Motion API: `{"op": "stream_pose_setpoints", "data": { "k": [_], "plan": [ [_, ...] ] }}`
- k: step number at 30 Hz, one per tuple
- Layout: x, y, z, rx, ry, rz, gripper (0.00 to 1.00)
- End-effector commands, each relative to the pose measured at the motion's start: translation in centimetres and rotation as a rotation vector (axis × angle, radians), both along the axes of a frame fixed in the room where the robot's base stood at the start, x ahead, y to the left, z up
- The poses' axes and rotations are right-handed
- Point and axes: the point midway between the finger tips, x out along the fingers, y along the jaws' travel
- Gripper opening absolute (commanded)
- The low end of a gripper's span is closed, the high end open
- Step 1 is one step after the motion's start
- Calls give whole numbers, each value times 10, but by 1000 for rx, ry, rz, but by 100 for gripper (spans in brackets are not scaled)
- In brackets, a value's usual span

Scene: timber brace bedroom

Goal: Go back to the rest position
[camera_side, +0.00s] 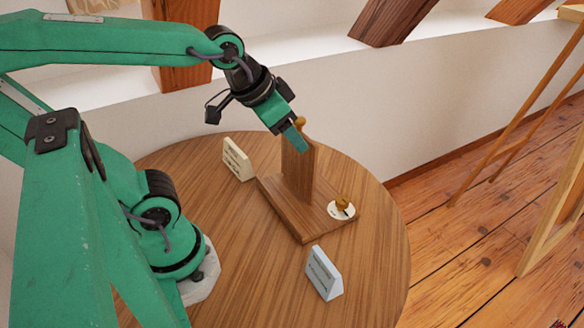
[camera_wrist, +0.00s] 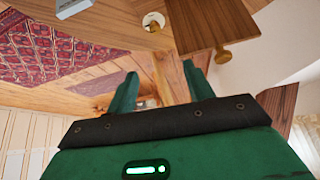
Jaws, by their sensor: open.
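My gripper (camera_side: 297,142) is open, close to the upper part of a wooden upright (camera_side: 299,175) in the side view. In the wrist view my gripper (camera_wrist: 160,69) shows two spread green fingers with nothing held between them. The upright (camera_wrist: 208,20) and a brass knob (camera_wrist: 222,56) on it lie beyond and right of the right finger. That knob (camera_side: 300,121) shows near the upright's top in the side view. The upright stands on a wooden base (camera_side: 285,212). Whether a finger touches the upright is unclear.
A second brass knob (camera_side: 342,202) sits at a white disc (camera_side: 336,212) on the base. A cream sign (camera_side: 237,159) and a pale blue sign (camera_side: 323,273) stand on the round wooden table (camera_side: 230,270). A wooden easel-like frame (camera_side: 548,205) stands at right.

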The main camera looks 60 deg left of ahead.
Motion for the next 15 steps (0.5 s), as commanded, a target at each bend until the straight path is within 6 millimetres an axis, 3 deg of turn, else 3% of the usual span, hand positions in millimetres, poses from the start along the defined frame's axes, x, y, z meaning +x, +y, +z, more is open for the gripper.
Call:
{"op": "stream_pose_setpoints", "data": {
  "k": [6,15],
  "plan": [
    [-19,3,3,25,-54,-33,52],
    [-38,8,-3,-22,55,70,52]
  ]
}}
